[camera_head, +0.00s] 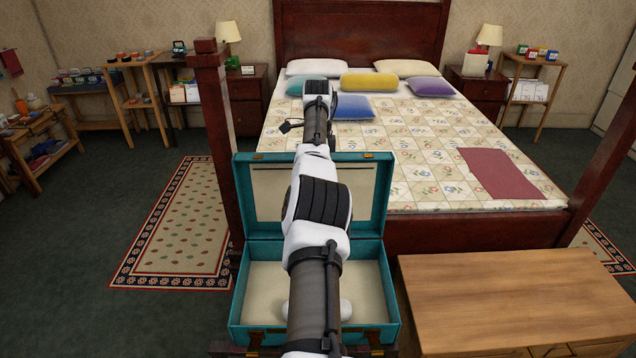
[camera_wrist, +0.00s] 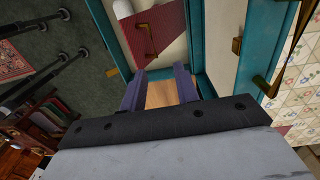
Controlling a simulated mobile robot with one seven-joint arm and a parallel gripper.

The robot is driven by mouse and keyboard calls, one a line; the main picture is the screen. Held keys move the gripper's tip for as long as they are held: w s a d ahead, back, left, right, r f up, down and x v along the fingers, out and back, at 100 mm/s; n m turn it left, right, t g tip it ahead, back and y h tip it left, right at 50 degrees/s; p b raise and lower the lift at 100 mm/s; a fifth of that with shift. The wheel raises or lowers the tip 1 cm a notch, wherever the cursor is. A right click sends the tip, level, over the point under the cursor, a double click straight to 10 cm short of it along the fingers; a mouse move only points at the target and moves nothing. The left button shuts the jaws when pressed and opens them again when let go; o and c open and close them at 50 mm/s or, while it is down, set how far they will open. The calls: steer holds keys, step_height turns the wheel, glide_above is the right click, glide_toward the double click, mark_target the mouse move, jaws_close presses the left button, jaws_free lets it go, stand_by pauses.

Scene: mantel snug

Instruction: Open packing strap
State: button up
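A teal suitcase (camera_head: 243,190) stands open at the foot of the bed, its lid raised and its cream inside showing. Brown straps with metal parts hang at its front edge, one at the left (camera_head: 255,340) and one at the right (camera_head: 376,342). In the wrist view, a brown strap-like piece with brass (camera_wrist: 266,86) lies by the teal edge (camera_wrist: 228,75). I cannot tell which is the packing strap. My gripper (camera_wrist: 158,86) has its two fingers apart with nothing seen between them. My arm hides it in the head view and covers the suitcase's middle.
A wooden bench (camera_head: 510,300) stands right of the suitcase. The bed (camera_head: 425,150) with pillows is behind, its dark post (camera_head: 215,140) close at the left. A patterned rug (camera_head: 180,225) lies left. A dark red panel with a brass piece (camera_wrist: 158,30) shows in the wrist view.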

steer(key=shift+r+p, duration=1.6)
steer(key=shift+r, duration=0.5)
